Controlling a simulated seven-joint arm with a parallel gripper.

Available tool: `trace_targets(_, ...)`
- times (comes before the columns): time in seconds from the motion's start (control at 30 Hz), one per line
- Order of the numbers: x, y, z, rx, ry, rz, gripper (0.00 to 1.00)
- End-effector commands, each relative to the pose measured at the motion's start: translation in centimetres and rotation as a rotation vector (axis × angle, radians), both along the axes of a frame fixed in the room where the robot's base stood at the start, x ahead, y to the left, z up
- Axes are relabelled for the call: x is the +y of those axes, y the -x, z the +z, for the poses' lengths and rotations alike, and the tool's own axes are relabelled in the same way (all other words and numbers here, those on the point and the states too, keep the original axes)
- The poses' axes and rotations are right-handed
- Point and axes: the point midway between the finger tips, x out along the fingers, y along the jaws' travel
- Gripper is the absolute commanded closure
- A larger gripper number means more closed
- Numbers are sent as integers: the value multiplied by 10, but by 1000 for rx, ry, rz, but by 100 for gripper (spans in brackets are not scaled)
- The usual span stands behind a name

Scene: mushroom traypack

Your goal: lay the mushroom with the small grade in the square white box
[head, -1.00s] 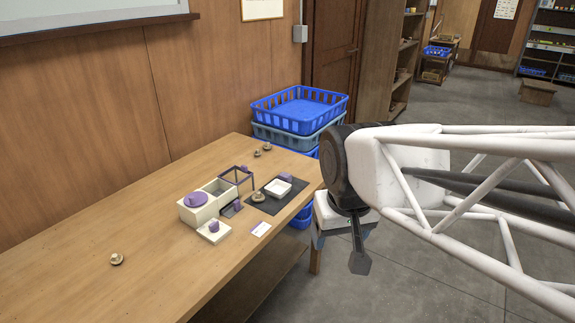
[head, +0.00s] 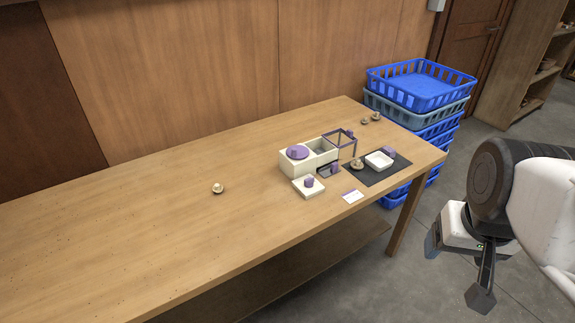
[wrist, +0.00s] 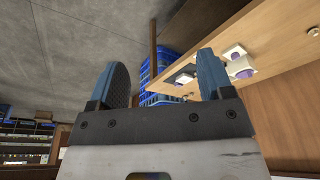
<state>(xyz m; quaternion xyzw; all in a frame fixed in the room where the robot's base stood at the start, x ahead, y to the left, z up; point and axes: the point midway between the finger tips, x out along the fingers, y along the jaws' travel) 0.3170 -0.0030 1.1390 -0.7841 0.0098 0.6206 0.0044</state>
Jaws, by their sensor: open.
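A small square white box (head: 379,161) with an open top stands on a dark mat (head: 370,178) near the right end of the table. A brown mushroom (head: 357,165) lies on the mat's left side. A paler mushroom (head: 218,189) lies alone on the table to the left. Two more mushrooms, one (head: 365,121) and another (head: 376,116), lie near the back edge. I cannot tell their grades. My gripper (head: 456,271) is open and empty, off the table's right end. Its two blue-padded fingers stand apart in the wrist view (wrist: 162,70).
Beside the mat are a cream two-part box (head: 294,169) with a purple disc, a dark open frame (head: 341,146), a cream block (head: 309,190) with a purple knob, and a white card (head: 352,196). The table's left half is mostly clear.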

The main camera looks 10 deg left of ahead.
Motion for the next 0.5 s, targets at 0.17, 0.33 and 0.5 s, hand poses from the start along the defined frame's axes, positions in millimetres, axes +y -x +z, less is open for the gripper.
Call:
trace_targets(0.17, 5, -12, 4, 4, -4, 3, 26)
trace_targets(0.33, 15, -37, 9, 16, -9, 5, 26)
trace_targets(0.5, 33, -73, 16, 30, -18, 8, 26)
